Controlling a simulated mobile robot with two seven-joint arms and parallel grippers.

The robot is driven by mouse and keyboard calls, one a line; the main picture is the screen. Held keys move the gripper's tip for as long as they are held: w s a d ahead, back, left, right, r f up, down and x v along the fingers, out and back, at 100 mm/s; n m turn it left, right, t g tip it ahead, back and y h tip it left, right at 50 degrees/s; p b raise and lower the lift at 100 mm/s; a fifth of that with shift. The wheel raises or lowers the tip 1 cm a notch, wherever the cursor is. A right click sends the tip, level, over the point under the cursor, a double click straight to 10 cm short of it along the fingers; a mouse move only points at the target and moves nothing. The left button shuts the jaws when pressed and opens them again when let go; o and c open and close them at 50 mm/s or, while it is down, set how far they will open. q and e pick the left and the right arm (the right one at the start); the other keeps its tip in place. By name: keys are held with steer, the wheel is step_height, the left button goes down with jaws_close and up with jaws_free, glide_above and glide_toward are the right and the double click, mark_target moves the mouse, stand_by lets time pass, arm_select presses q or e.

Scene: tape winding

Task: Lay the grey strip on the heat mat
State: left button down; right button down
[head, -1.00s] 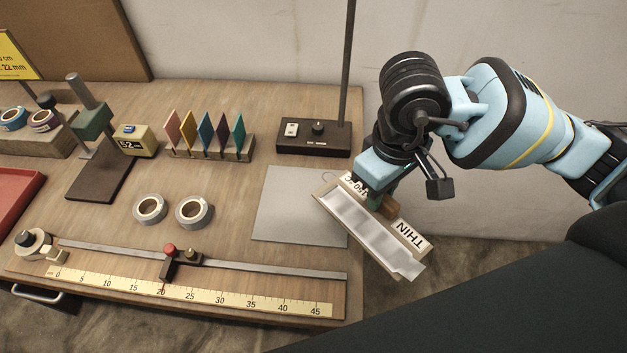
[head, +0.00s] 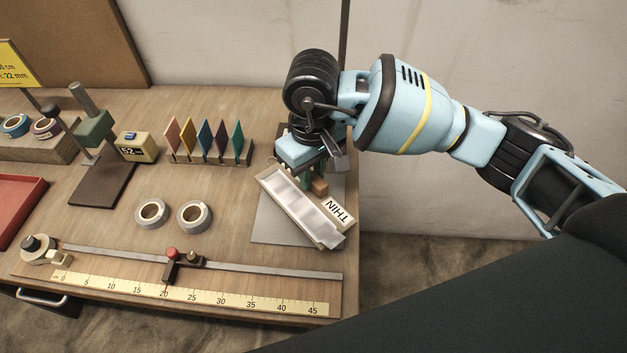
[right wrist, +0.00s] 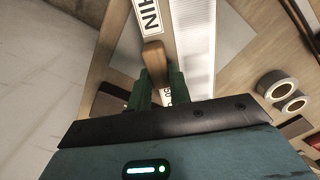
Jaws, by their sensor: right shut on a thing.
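A shallow tan tray (head: 278,197) with a white label reading THIN carries a pale grey strip (head: 300,205) along its length. My right gripper (head: 312,178) is shut on the tray's wooden handle (head: 320,187). The tray is tilted across the picture, over the grey heat mat (head: 272,228), and hides part of it. I cannot tell whether it touches the mat. The right wrist view shows the handle (right wrist: 155,62) at the green fingers, with the strip (right wrist: 195,40) beside it. My left gripper is not in view.
Two tape rolls (head: 152,213) lie left of the mat. A ruler (head: 190,291) with a metal rail and slider runs along the front edge. The bench's right edge is close to the mat.

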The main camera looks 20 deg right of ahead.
mark_target(313, 176)
steer(key=shift+d+f, duration=0.1)
steer(key=shift+f, duration=1.45)
steer(key=shift+f, duration=0.2)
steer(key=c, duration=1.3)
jaws_free()
steer(key=shift+r, duration=0.1)
step_height(313, 176, up, 12)
steer(key=shift+r, duration=0.15)
steer(key=shift+o, duration=0.5)
steer(key=shift+s, duration=0.1)
